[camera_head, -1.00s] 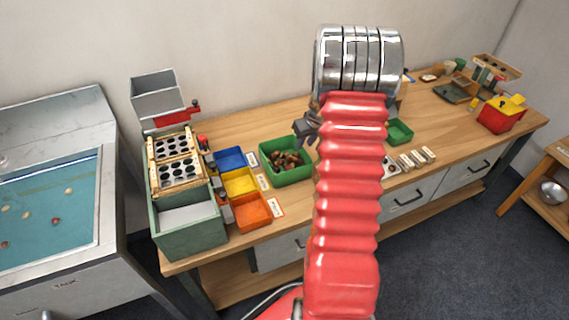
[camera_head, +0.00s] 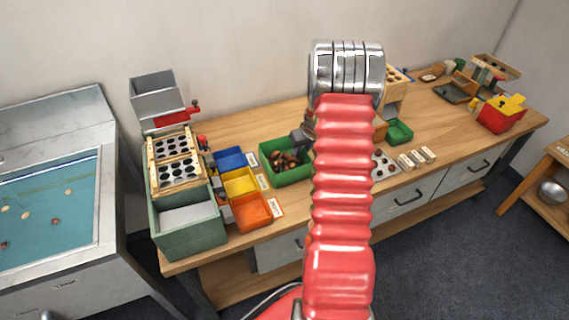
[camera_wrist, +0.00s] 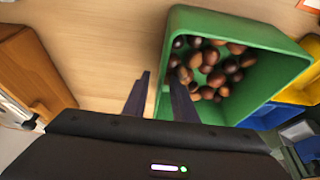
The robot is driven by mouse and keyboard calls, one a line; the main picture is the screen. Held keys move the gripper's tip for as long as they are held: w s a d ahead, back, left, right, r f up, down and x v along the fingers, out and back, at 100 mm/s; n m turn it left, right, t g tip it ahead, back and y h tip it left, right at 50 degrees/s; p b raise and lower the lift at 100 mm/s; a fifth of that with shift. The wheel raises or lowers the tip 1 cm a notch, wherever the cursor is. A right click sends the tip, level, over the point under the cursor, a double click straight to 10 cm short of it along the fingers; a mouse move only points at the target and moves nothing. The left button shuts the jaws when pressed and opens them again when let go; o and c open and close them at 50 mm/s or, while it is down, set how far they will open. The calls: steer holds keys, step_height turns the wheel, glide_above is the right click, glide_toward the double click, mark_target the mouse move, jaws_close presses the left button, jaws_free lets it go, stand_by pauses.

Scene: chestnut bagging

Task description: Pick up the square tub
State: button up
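A green square tub (camera_head: 287,176) holding brown chestnuts stands on the wooden bench, left of my arm. It fills the upper right of the wrist view (camera_wrist: 262,85), with the chestnuts inside. My gripper (camera_wrist: 160,82) is open and empty. In the wrist view its two dark fingers straddle the line of the tub's near side wall, one over the bench and one over the tub's edge. I cannot tell whether they touch the wall. In the head view my gripper (camera_head: 301,137) shows at the tub's back right corner, partly hidden by my red arm.
Blue (camera_head: 230,159), yellow (camera_head: 239,182) and orange (camera_head: 252,211) bins stand close left of the tub. A smaller green tray (camera_head: 399,131) lies right of my arm. A wooden block (camera_wrist: 32,72) stands left in the wrist view. Bare bench lies behind the tub.

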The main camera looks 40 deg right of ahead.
steer(key=shift+x, duration=1.15)
steer(key=shift+d, duration=0.1)
steer(key=shift+c, duration=0.3)
jaws_close()
stand_by(0.5)
